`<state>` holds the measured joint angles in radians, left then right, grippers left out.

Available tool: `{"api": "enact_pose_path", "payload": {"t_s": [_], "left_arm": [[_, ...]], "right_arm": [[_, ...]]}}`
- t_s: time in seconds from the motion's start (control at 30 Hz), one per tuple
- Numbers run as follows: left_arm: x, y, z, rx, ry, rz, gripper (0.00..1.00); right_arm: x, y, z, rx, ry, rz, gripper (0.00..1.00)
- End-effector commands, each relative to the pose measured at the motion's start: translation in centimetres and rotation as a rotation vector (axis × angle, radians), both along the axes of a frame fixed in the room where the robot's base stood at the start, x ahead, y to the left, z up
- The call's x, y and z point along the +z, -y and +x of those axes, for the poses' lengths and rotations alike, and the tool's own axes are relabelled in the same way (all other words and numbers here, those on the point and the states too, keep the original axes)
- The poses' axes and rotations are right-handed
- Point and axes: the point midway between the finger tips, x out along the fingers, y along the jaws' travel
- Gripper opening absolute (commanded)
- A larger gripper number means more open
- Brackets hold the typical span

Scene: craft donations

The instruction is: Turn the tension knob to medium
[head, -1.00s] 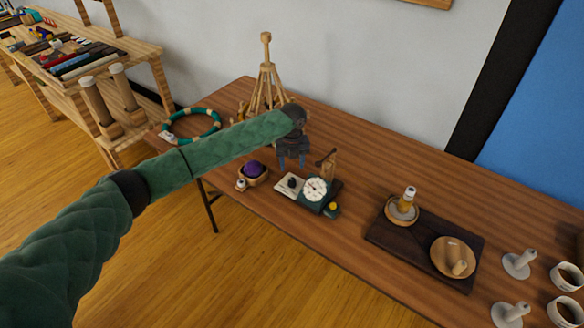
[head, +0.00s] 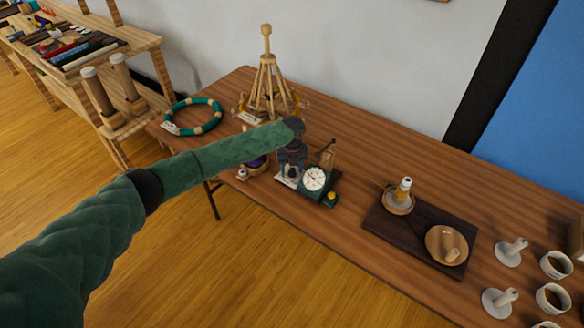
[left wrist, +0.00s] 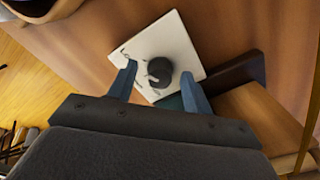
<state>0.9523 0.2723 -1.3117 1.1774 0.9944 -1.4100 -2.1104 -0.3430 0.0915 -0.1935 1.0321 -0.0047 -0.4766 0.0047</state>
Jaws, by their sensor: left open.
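The tension knob (left wrist: 160,72) is a small dark round knob on a white plate (left wrist: 172,38) with faint marks, seen in the left wrist view. Its pointer setting is too small to read. My left gripper (left wrist: 158,84) is open, with one blue-grey finger on each side of the knob and gaps showing. In the head view my left gripper (head: 291,165) is above the plate and hides most of the knob. A device with a white round dial (head: 314,179) on a dark green base stands just right of it. My right gripper is not in view.
A purple ball in a wooden bowl (head: 246,171) sits close left of the gripper. A wooden stand (head: 266,80) and a green ring (head: 194,117) are behind. A dark mat (head: 420,233) with dishes lies right; bare table lies between.

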Motion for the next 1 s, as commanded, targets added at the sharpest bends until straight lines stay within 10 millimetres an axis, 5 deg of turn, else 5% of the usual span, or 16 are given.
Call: {"api": "enact_pose_path", "payload": {"t_s": [0.13,0.37,1.0], "left_arm": [[-0.01,0.0,-0.01,0.0,0.0,0.0,0.48],[0.0,-0.01,-0.01,0.0,0.0,0.0,0.06],[-0.09,0.02,-0.05,0.235,0.0,0.0,0.06]], "right_arm": [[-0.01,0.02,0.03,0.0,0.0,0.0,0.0],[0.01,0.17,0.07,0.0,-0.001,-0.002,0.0],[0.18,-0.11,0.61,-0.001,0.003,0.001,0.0]]}}
